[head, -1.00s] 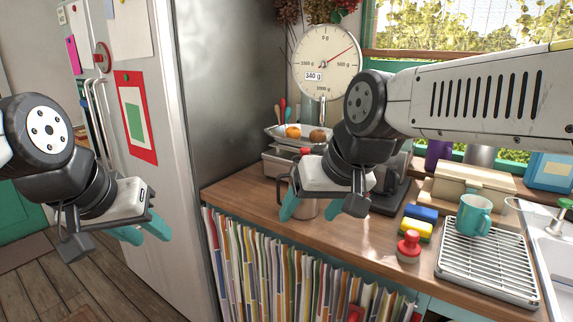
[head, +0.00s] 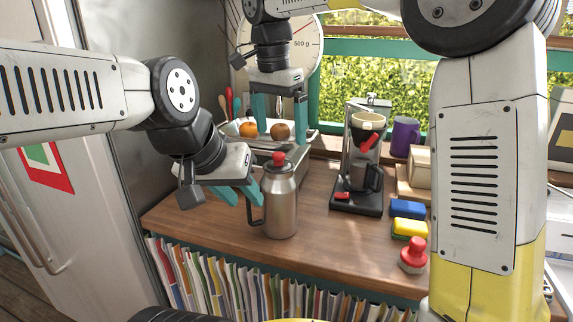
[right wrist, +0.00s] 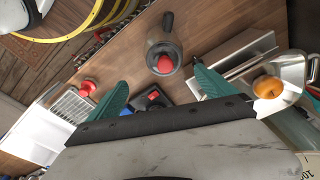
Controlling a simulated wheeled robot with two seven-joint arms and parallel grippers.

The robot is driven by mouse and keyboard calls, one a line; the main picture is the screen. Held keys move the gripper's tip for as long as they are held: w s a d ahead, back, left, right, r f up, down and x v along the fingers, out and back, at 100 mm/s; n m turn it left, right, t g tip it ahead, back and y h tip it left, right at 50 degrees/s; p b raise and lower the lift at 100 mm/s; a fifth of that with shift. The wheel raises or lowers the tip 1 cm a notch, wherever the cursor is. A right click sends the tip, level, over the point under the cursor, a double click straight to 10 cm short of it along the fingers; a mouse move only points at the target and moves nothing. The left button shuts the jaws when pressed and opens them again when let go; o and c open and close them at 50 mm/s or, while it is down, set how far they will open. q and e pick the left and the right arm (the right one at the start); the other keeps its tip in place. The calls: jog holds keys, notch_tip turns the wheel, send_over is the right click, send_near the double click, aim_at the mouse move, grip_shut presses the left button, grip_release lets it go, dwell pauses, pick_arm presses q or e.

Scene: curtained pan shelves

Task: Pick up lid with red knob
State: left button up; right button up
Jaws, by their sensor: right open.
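A silver carafe (head: 281,205) stands upright on the wooden counter. Its lid has a red knob (head: 279,158). In the right wrist view the dark lid (right wrist: 163,48) with the red knob (right wrist: 165,64) lies beyond and between my fingers. My right gripper (head: 280,125) is above and behind the carafe, fingers pointing down, open and empty; it also shows in the right wrist view (right wrist: 160,92). My left gripper (head: 243,196) is open at the carafe's left, fingertips close to its handle; I cannot tell whether they touch it.
A coffee maker (head: 362,165) stands right of the carafe, with a blue sponge (head: 407,209), a yellow sponge (head: 409,229) and a red-knobbed object (head: 413,256) nearer. A scale tray (head: 240,128) with fruit is behind. Book-like spines fill the shelf below.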

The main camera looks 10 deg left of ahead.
aim_at(278, 154)
jog(key=shift+a+f, duration=0.2)
jog(key=shift+f, duration=0.15)
jog(key=f, duration=0.4)
jog(key=w+f, duration=0.1)
jog(key=f, duration=0.2)
jog(key=shift+w+a, duration=0.1)
jog(key=c, duration=1.4)
